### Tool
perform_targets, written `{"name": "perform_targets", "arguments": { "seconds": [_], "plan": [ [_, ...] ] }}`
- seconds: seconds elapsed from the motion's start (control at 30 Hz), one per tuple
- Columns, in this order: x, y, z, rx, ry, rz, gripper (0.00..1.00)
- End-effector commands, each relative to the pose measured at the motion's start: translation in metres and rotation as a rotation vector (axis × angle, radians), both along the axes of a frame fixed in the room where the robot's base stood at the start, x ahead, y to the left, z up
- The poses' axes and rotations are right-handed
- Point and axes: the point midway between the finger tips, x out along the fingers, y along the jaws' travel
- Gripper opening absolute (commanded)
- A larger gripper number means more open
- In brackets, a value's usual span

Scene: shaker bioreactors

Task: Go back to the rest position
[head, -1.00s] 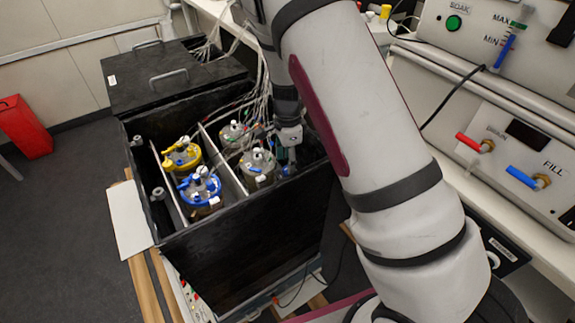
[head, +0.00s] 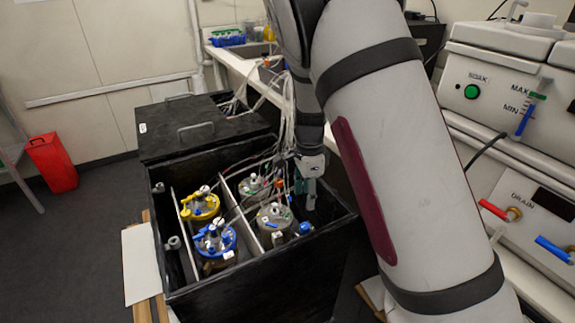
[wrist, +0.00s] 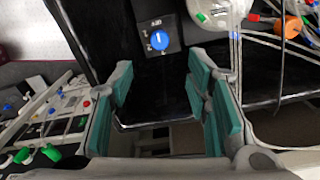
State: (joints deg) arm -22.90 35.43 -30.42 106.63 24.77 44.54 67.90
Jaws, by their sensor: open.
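My gripper (head: 308,192) hangs from my arm over the right side of the black shaker box (head: 262,277) in the head view. In the wrist view my gripper (wrist: 165,100) is open, with nothing between its green-padded fingers. Below it in the wrist view is a black block with a blue knob (wrist: 158,40). In the box stand a yellow-topped vessel (head: 200,205), a blue-topped vessel (head: 214,240) and two grey-topped vessels (head: 274,217) with tubing. My arm hides part of the box's far right side.
A bench with drain and soak panels (head: 520,190) runs along the right, close to my arm. The box's black lid (head: 200,132) with handles lies at the back. A red bin (head: 52,162) stands on the floor at left. The floor at left is open.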

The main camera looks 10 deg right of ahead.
Motion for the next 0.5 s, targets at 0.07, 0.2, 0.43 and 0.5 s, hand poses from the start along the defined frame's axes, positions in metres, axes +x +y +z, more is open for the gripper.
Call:
{"name": "perform_targets", "arguments": {
  "seconds": [0.07, 0.2, 0.43, 0.5],
  "plan": [
    [-0.001, 0.000, 0.001, 0.001, -0.001, 0.002, 0.44],
    [-0.009, 0.002, 0.019, 0.025, -0.011, 0.047, 0.44],
    [-0.054, 0.008, 0.092, 0.102, -0.072, 0.286, 0.44],
    [-0.072, 0.010, 0.114, 0.118, -0.096, 0.374, 0.44]
  ]
}}
